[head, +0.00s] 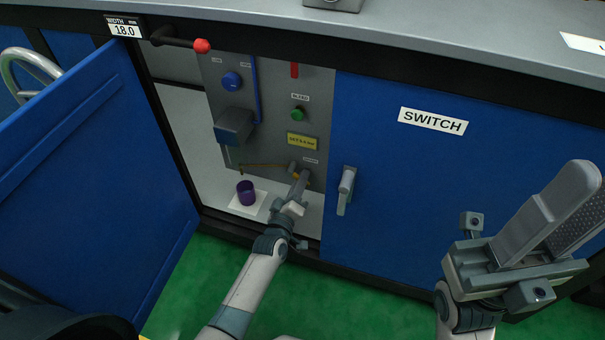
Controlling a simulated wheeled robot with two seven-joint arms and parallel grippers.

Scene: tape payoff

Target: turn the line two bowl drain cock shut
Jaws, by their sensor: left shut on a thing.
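The drain cock (293,167) is low on the grey panel inside the open cabinet, at the end of a thin brass pipe (262,165). A bit of yellow shows at the cock, beside my fingers. My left gripper (302,180) reaches in from below and is shut on the cock's handle. The fingers hide most of the handle, so its angle cannot be told. My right gripper (565,218) is raised at the lower right, away from the cock, with the textured inner face of one finger showing; it looks open and empty.
A purple cup (246,192) stands on a white sheet (245,207) left of my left gripper. An open blue door (95,200) bounds the left; the closed SWITCH door (440,190) bounds the right.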

